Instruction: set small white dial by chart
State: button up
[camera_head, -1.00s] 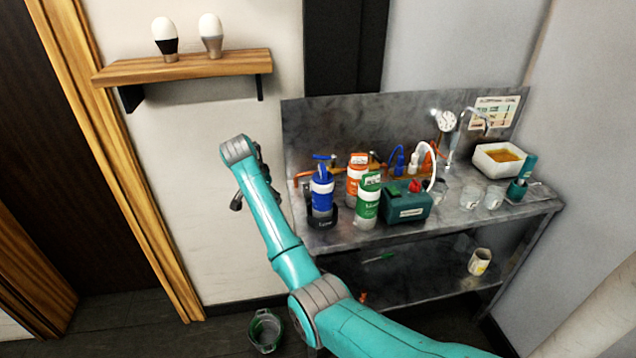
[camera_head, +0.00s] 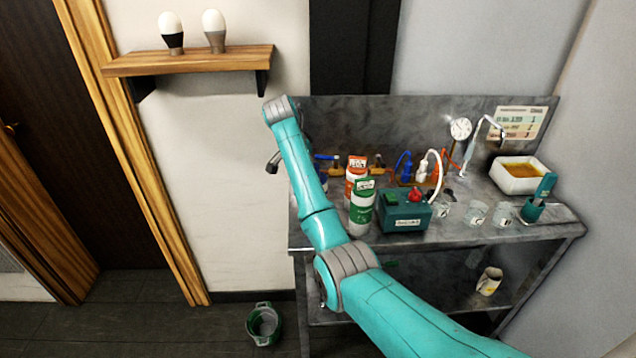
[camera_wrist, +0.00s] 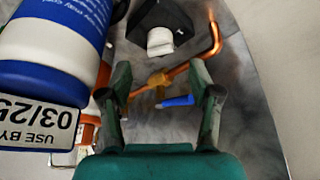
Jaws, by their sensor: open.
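My gripper (camera_wrist: 160,78) is open and empty in the wrist view, its fingertips apart above a copper pipe with a blue-handled valve (camera_wrist: 176,101). A small white knob (camera_wrist: 160,41) on a black block (camera_wrist: 160,17) lies beyond the fingertips; I cannot tell whether it is the task's dial. In the head view, a round white-faced gauge (camera_head: 460,129) is at the bench's back panel. The chart (camera_head: 520,123), with coloured rows, is on the panel to its right; its text is too small to read. My arm hides most of the gripper there.
A blue and white bottle (camera_wrist: 50,50) stands close left of my gripper. Orange (camera_head: 355,172) and green (camera_head: 362,208) bottles, a green box with a red knob (camera_head: 405,212), glass cups and a white tray (camera_head: 519,188) crowd the metal bench (camera_head: 450,236). A bucket (camera_head: 264,325) is on the floor.

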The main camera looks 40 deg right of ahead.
jog(key=x, duration=0.6)
jog(key=shift+d+f, duration=0.15)
jog(key=shift+f, duration=0.2)
jog(key=c, duration=1.1)
